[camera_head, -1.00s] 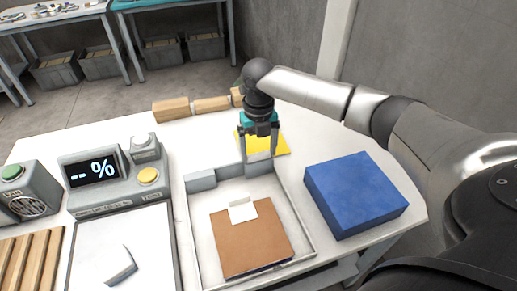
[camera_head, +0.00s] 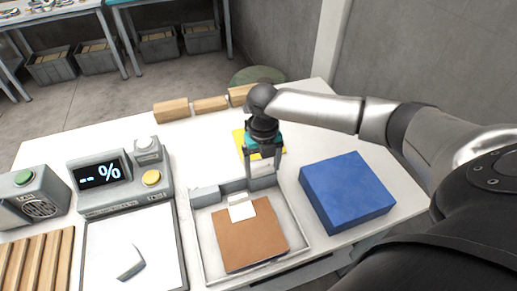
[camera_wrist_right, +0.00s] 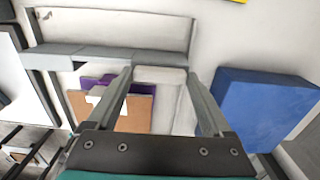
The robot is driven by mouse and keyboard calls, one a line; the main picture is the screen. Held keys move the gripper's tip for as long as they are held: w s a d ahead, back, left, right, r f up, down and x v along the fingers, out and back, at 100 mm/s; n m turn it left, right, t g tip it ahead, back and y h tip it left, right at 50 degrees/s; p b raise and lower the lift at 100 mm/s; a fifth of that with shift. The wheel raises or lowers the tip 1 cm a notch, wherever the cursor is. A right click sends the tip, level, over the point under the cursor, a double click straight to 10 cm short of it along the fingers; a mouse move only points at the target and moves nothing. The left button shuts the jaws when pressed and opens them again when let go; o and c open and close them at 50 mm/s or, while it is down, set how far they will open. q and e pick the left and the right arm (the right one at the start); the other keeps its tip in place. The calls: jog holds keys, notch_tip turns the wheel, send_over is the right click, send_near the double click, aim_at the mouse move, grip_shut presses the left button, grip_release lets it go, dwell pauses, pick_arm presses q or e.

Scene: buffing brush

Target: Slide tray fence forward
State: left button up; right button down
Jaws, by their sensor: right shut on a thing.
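The tray (camera_head: 204,262) is a shallow pale box on the white table. Its grey fence (camera_head: 206,196) is a bar across the tray's back part; it also shows in the wrist view (camera_wrist_right: 90,52). My right gripper (camera_head: 263,168) points down, its two fingers shut on the right-hand part of the fence. In the wrist view its fingertips (camera_wrist_right: 160,70) straddle that part. A brown board (camera_head: 250,236) with a white tab lies in the tray just in front of the fence. A purple layer (camera_wrist_right: 93,81) shows under its edge. My left gripper is out of view.
A blue block (camera_head: 346,193) stands right of the tray. A grey device (camera_head: 110,190) with a display and a white panel (camera_head: 105,250) are on the left. A yellow sheet (camera_head: 239,138) lies behind the gripper, and wooden blocks (camera_head: 172,110) line the far edge.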

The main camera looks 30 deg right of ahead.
jog(key=shift+s+a+p, duration=0.2)
jog(key=shift+s+p, duration=0.4)
jog(key=shift+s, duration=0.25)
jog(key=shift+s+a+p, duration=0.15)
jog(key=shift+s+p, duration=0.4)
jog(key=shift+s, duration=0.3)
grip_release()
jog(key=shift+r, duration=0.1)
notch_tip(320, 180, up, 15)
jog(key=p, duration=0.2)
